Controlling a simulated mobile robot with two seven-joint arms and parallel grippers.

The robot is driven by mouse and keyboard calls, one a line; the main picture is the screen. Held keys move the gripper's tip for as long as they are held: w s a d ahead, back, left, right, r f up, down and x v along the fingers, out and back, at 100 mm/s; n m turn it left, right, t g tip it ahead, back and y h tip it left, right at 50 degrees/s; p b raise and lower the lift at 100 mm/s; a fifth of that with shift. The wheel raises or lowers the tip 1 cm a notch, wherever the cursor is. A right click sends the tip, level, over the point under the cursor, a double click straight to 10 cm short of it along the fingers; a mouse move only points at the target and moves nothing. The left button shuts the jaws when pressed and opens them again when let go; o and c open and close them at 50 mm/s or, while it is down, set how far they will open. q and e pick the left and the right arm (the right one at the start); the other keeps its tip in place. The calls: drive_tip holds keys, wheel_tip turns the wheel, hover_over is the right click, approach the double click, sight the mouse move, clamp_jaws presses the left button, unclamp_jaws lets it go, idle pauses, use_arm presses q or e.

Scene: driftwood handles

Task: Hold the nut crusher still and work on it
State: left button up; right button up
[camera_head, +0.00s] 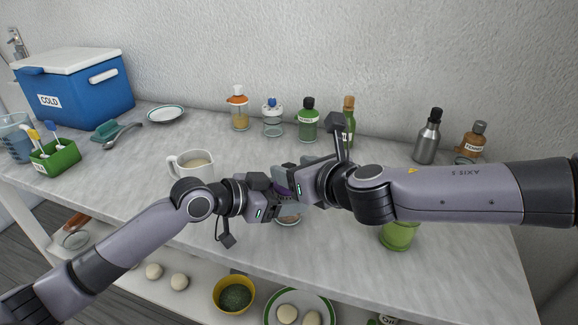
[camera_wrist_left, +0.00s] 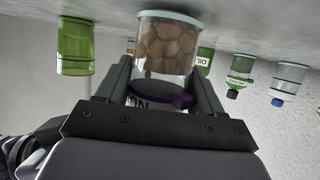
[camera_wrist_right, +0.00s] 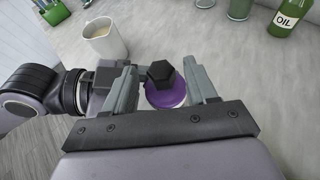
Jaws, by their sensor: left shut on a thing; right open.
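The nut crusher is a clear jar of brown nuts (camera_wrist_left: 167,47) with a purple lid (camera_wrist_right: 166,93) and a black six-sided knob (camera_wrist_right: 160,72). It stands on the counter and is mostly hidden behind my grippers in the head view, where its base (camera_head: 287,220) shows. My left gripper (camera_wrist_left: 163,72) is shut on the jar, one finger on each side. My right gripper (camera_wrist_right: 160,66) is open above the lid, its fingers on both sides of the knob with gaps between.
A white mug (camera_head: 192,166) stands left of the grippers. A green cup (camera_head: 398,235) is under my right arm. A blue cooler (camera_head: 75,88) and green caddy (camera_head: 55,158) stand at left. The front middle counter is clear.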

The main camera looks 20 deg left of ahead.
drive_tip(key=shift+x, duration=1.3)
drive_tip(key=c, duration=1)
drive_tip(key=m+t+h, duration=0.1)
drive_tip(key=m+h, duration=0.1)
drive_tip(key=shift+a+m+t, duration=0.1)
drive_tip(key=shift+m+t, duration=0.3)
drive_tip(key=shift+m+t+h, duration=0.6)
drive_tip(key=shift+m+h, duration=0.2)
drive_tip(key=shift+h, duration=0.3)
